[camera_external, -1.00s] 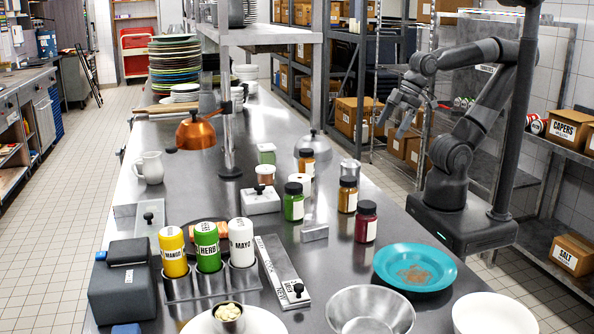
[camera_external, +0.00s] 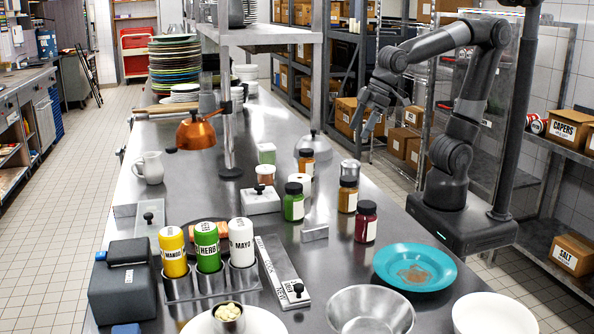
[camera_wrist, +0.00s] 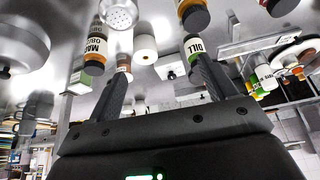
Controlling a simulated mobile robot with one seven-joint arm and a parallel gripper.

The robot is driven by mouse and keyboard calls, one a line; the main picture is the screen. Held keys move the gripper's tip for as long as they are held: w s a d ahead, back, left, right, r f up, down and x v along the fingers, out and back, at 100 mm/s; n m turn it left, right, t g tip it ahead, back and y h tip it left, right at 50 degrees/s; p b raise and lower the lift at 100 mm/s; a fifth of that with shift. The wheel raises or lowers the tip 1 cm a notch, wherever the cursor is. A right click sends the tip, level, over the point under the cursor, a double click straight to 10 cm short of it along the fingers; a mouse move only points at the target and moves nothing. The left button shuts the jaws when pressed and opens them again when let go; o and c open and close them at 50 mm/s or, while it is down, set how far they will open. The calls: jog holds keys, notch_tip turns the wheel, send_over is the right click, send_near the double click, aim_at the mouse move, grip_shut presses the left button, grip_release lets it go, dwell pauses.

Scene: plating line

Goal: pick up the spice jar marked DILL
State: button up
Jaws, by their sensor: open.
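The jar marked DILL (camera_wrist: 194,46) shows in the wrist view, upper right of centre. Its label is readable, and my right-hand finger covers part of it in the picture. In the external view the jar labels are too small to read, so I cannot tell which jar there is DILL. My gripper (camera_external: 365,122) is raised at the table's right side, beyond the jars, with its fingers pointing down. In the wrist view my gripper (camera_wrist: 155,75) has its fingers wide apart with nothing held between them.
On the steel table stand a green jar (camera_external: 293,202), an amber jar (camera_external: 347,196) and a red jar (camera_external: 366,222). A metal shaker (camera_wrist: 119,14) and a jar marked MACE (camera_wrist: 97,42) show in the wrist view. A teal plate (camera_external: 440,258) lies at the table's right edge.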

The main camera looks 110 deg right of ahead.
jog(key=w+a+f, duration=0.2)
jog(key=w+a, duration=0.1)
jog(key=w, duration=0.6)
jog(key=m, duration=0.1)
send_near(294, 196)
jog(key=s+d, duration=0.1)
jog(key=d, duration=0.1)
jog(key=shift+g, duration=0.3)
jog(key=x, duration=0.5)
jog(key=shift+w+a+f, duration=0.15)
jog(key=shift+w+f, duration=0.05)
jog(key=shift+f, duration=0.1)
jog(key=shift+x, duration=2.9)
jog(key=shift+w, duration=0.15)
jog(key=shift+c, duration=0.3)
jog(key=shift+r, duration=0.1)
jog(key=c, duration=1.2)
jog(key=shift+o, duration=0.2)
jog(key=shift+r, duration=0.1)
